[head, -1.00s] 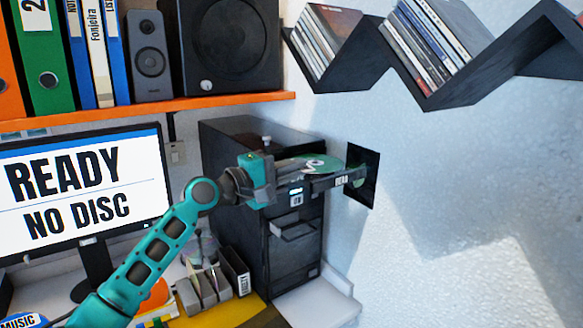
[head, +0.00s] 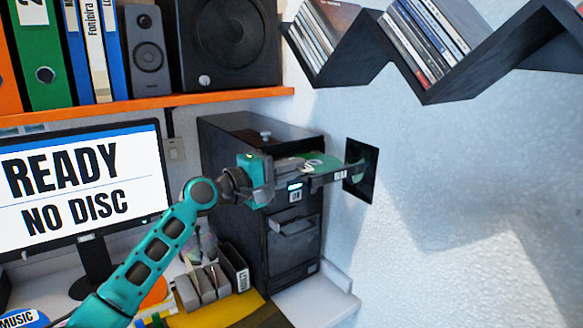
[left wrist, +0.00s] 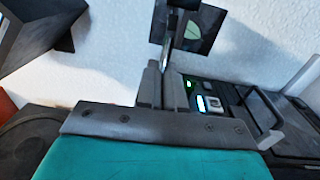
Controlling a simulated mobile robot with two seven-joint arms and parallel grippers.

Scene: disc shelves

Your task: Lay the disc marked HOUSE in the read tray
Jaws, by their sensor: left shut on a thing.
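My left gripper (head: 282,172) is shut on a green and white disc (head: 318,162), holding it by its near edge beside the front of the black tower. The disc's marking is too small to read. The read tray (head: 340,176), with a white label on its front, sticks out of the tower just under the disc. I cannot tell whether the disc touches the tray. In the left wrist view the closed fingers (left wrist: 163,85) hold the disc (left wrist: 182,45), seen nearly edge-on. My right gripper is not in view.
The black tower (head: 290,240) has a small lit light and a lower drawer front. A dark square mirror (head: 361,171) on the wall stands close past the tray. The monitor (head: 80,180) reads READY, NO DISC. Zigzag shelves (head: 440,85) with cases hang above right.

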